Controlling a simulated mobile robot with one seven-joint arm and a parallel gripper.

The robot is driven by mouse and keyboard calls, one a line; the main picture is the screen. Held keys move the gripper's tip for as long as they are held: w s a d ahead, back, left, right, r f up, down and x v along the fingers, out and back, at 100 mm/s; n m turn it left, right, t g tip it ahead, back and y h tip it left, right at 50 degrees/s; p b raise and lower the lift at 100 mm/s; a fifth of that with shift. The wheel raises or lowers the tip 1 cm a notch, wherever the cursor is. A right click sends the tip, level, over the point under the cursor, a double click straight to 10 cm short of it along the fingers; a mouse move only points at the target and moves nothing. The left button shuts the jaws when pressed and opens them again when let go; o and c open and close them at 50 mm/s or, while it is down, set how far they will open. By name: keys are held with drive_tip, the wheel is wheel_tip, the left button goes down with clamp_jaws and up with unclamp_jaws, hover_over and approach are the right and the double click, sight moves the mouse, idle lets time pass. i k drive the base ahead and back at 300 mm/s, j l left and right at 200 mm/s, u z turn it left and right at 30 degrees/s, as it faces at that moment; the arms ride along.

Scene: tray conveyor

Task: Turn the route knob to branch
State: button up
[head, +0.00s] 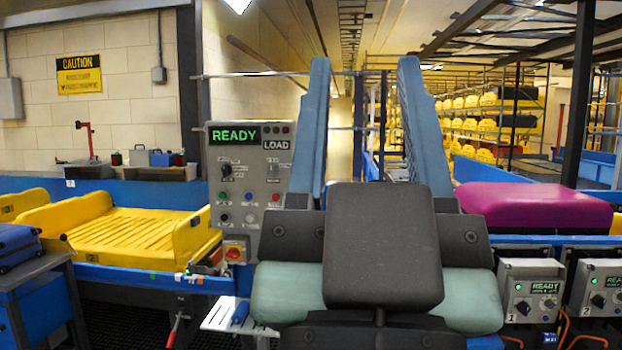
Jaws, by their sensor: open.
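A grey control panel (249,220) stands left of my gripper, with a screen reading READY and a tag reading LOAD. Its upper part has a dark knob (227,171) at left and a lighter grey selector (272,172) at right. Their small labels are too blurred to read, so I cannot tell which is the route knob or where it points. My gripper (365,75) is open, its two blue fingers wide apart with nothing seen between them. It appears in front of and right of the panel, apart from both knobs. Its palm and wrist hide what lies behind.
A yellow tray (140,228) lies on the conveyor at left. A magenta load (535,206) is at right, above small numbered control boxes (531,292). A blue case (18,245) is far left.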

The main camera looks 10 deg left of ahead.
sight(227, 170)
drive_tip(key=i+j, duration=0.6)
drive_tip(key=j, duration=0.15)
drive_tip(key=i+j, duration=0.65)
drive_tip(key=j, duration=0.15)
drive_tip(key=i+j, duration=0.6)
drive_tip(key=j, duration=0.15)
